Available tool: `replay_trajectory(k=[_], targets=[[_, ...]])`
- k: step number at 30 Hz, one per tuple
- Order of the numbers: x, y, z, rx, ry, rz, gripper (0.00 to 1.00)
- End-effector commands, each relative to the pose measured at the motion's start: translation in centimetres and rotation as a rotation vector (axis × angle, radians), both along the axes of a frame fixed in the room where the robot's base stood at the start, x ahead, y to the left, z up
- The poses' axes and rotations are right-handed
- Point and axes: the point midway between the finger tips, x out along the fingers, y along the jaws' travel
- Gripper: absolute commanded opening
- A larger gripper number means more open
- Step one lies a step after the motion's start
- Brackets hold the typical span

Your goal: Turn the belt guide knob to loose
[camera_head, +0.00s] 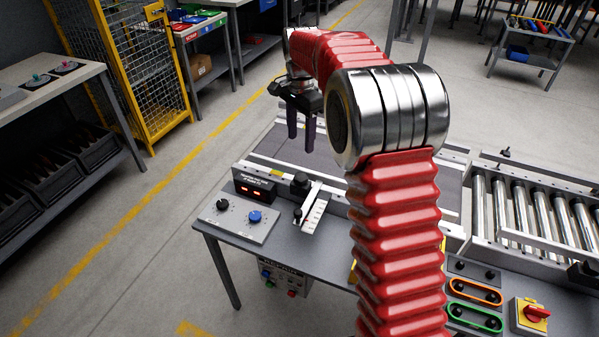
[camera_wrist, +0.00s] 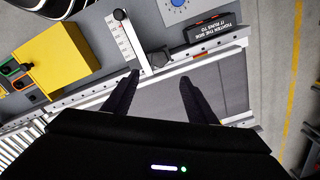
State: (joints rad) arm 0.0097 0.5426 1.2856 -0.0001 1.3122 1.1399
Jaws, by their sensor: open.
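A graduated white plate (camera_head: 315,212) with a pale pointer bar sits at the belt's near edge. A large black knob (camera_head: 300,184) stands at the bar's belt end and a smaller black knob (camera_head: 298,214) at its other end. The wrist view shows the small knob (camera_wrist: 119,14), the scale (camera_wrist: 123,38) and the large knob (camera_wrist: 158,58). No readable label shows which is the belt guide knob. My gripper (camera_head: 301,130) is open and empty above the belt, apart from the knobs. In the wrist view its fingertips (camera_wrist: 158,78) flank the rail area just short of the large knob.
A panel carries a black dial (camera_head: 222,203) and a blue dial (camera_head: 255,216). A black display box (camera_head: 255,187) with lit red digits stands behind it. A yellow box (camera_wrist: 58,54) shows left in the wrist view. Rollers (camera_head: 535,210) lie to the right.

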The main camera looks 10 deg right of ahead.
Motion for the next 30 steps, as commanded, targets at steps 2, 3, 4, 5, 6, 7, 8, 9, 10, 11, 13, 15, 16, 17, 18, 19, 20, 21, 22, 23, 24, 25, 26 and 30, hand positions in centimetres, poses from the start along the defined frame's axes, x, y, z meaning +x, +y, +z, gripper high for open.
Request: replay_trajectory(k=[2, 3, 4, 5, 6, 7, 8, 9, 10, 11, 13, 15, 16, 17, 18, 19, 20, 21, 22, 23, 24, 25, 26, 30], targets=[[0.1, 0.0, -0.1, 0.001, 0.001, -0.003, 0.52], [0.1, 0.0, -0.1, 0.001, 0.001, -0.004, 0.52], [0.1, 0.0, -0.1, 0.001, 0.001, -0.003, 0.52], [0.1, 0.0, -0.1, 0.001, 0.001, -0.003, 0.52], [0.1, 0.0, -0.1, 0.001, 0.001, -0.003, 0.52], [0.1, 0.0, -0.1, 0.001, 0.001, -0.003, 0.52], [0.1, 0.0, -0.1, 0.001, 0.001, -0.002, 0.52], [0.1, 0.0, -0.1, 0.001, 0.001, -0.002, 0.52], [0.1, 0.0, -0.1, 0.001, 0.001, -0.002, 0.52], [0.1, 0.0, -0.1, 0.001, 0.001, -0.002, 0.52], [0.0, 0.1, -0.3, 0.000, 0.002, -0.002, 0.52], [0.0, 0.1, -0.7, 0.000, 0.002, -0.001, 0.52], [0.0, 0.1, -1.0, 0.000, 0.003, -0.001, 0.52], [0.0, 0.1, -1.3, 0.000, 0.003, -0.001, 0.52], [0.0, 0.1, -1.7, 0.000, 0.003, -0.001, 0.52], [0.0, 0.1, -2.1, 0.000, 0.004, -0.001, 0.52], [0.0, 0.1, -2.5, 0.000, 0.004, -0.001, 0.52], [0.0, 0.1, -3.0, 0.000, 0.004, -0.001, 0.52], [0.0, 0.1, -3.5, 0.000, 0.004, -0.001, 0.52], [0.0, 0.1, -4.0, 0.000, 0.005, -0.001, 0.52], [0.0, 0.1, -4.6, 0.000, 0.004, -0.001, 0.52], [0.0, 0.1, -5.0, 0.000, 0.004, -0.001, 0.52], [0.0, 0.1, -5.5, 0.000, 0.004, -0.001, 0.52], [0.0, 0.1, -7.7, 0.000, 0.004, -0.001, 0.52]])
